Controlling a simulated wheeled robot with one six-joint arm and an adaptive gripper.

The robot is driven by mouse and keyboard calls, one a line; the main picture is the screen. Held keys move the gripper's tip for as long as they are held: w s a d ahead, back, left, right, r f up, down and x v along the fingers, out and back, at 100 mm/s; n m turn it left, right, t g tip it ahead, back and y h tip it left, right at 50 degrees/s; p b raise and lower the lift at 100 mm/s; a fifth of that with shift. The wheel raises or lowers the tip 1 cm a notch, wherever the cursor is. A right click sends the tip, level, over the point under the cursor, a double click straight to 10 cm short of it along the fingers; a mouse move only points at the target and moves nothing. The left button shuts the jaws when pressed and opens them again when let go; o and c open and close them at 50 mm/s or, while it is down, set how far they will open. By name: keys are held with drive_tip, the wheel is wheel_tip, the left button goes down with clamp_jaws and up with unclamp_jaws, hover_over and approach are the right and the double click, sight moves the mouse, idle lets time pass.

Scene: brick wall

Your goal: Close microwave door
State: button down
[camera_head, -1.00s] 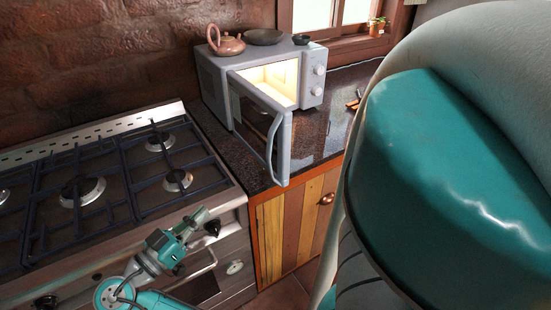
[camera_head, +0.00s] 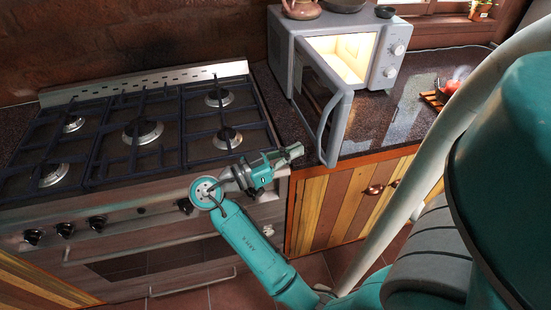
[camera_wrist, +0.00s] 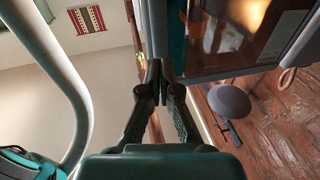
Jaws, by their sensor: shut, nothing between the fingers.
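The microwave (camera_head: 300,52) stands on the dark counter in the head view, its lit inside showing. Its door (camera_head: 322,98) is swung open toward the front, with a curved vertical handle (camera_head: 326,128) at the door's free edge. My gripper (camera_head: 298,152) is shut and empty, just left of the lower end of the door and near the counter's front edge. In the wrist view my gripper (camera_wrist: 153,72) has its fingertips together close to the door (camera_wrist: 230,35), which fills the upper right. I cannot tell whether they touch.
A gas stove (camera_head: 140,140) lies left of the microwave, under my arm. A teapot (camera_head: 300,8), a pan (camera_head: 343,5) and a small dark bowl (camera_head: 385,12) sit on the microwave. A wooden board with a red item (camera_head: 450,88) is on the counter at right.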

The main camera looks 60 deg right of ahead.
drive_tip(key=shift+x, duration=2)
drive_tip(key=shift+s, duration=0.1)
